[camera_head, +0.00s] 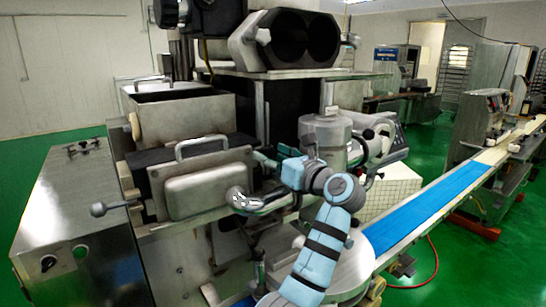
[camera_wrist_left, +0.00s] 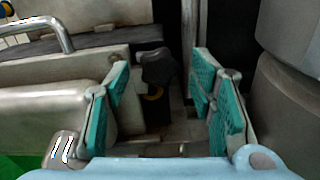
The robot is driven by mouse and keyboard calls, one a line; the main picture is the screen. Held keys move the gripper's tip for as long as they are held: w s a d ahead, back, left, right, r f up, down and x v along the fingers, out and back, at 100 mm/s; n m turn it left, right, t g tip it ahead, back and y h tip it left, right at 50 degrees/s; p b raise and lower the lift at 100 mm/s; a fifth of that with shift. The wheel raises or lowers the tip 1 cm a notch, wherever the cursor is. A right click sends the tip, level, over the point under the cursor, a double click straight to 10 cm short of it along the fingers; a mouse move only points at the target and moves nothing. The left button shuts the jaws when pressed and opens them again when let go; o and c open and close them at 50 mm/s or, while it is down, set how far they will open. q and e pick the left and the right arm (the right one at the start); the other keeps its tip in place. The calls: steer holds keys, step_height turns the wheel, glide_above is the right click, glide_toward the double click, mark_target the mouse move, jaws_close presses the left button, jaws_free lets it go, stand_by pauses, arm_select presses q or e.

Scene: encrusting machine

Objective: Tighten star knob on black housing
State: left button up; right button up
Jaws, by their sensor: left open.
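The star knob (camera_wrist_left: 157,66) is a dark, lobed knob in the wrist view, with a yellowish ring below it on a dark upright part that seems to be the black housing (camera_wrist_left: 158,112). In the head view I cannot make the knob out; it seems hidden near my gripper. My left gripper (camera_wrist_left: 160,75) is open, its teal-padded fingers apart. The knob shows between the fingertips, with a gap on each side; no contact is visible. In the head view my left gripper (camera_head: 272,158) is beside the metal machine's front. My right gripper is out of view.
A metal cover with a handle (camera_head: 205,180) stands close left of my gripper. A grey cylindrical unit (camera_head: 325,135) is close on the right. A blue conveyor belt (camera_head: 425,215) runs off to the right.

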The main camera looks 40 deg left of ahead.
arm_select(q)
steer(key=v, duration=1.2)
